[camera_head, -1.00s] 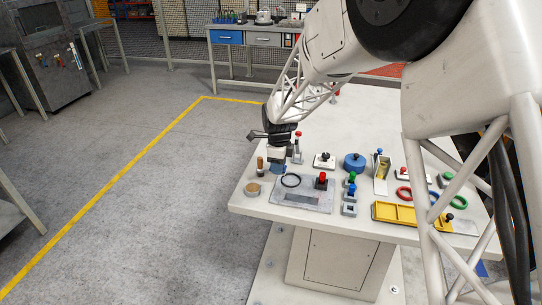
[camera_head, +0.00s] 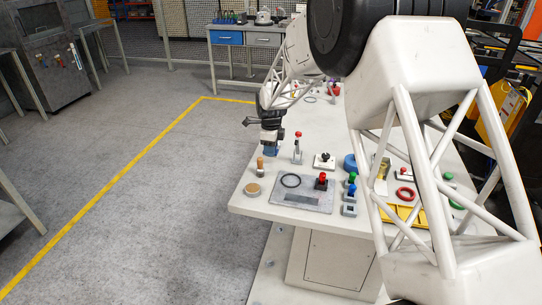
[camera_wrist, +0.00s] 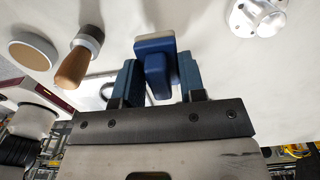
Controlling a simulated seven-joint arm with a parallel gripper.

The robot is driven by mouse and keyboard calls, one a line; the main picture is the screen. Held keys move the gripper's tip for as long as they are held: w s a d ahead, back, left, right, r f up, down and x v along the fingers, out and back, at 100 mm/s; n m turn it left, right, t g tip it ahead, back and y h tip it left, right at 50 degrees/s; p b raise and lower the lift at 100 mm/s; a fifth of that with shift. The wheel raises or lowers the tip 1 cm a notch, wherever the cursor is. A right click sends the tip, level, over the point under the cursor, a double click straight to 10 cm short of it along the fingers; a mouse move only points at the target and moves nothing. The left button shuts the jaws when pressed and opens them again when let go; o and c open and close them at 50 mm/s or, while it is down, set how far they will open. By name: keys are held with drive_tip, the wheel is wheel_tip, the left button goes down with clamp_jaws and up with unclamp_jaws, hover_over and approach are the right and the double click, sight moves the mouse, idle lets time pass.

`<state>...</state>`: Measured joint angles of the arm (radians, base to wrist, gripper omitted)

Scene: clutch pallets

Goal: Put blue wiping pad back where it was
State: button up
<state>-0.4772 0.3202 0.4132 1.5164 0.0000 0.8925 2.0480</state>
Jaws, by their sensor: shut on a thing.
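The blue wiping pad (camera_wrist: 155,44) is between the two fingers of my gripper (camera_wrist: 158,82) in the wrist view, with its pale face turned away from me. In the head view, my gripper (camera_head: 270,146) is near the left edge of the white table. The pad (camera_head: 270,152) shows as a small blue patch under the jaws. It appears held above or close to the tabletop; the exact gap cannot be told. The grey plate (camera_head: 288,197) with a black ring on it lies in front of the gripper.
A wooden-handled tool (camera_head: 260,164) and a round tan-topped disc (camera_head: 252,189) stand at the table's left edge. A red-knobbed post (camera_head: 297,148) stands right of the gripper. Blocks, a blue round piece and rings fill the right side, partly hidden by my arm.

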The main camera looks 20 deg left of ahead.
idle(0.3)
drive_tip(key=shift+f, duration=1.75)
drive_tip(key=shift+f, duration=0.1)
drive_tip(key=o, duration=1)
drive_tip(key=shift+c, duration=0.2)
wheel_tip(320, 180, up, 12)
drive_tip(key=shift+r, duration=0.1)
drive_tip(key=shift+d, duration=0.1)
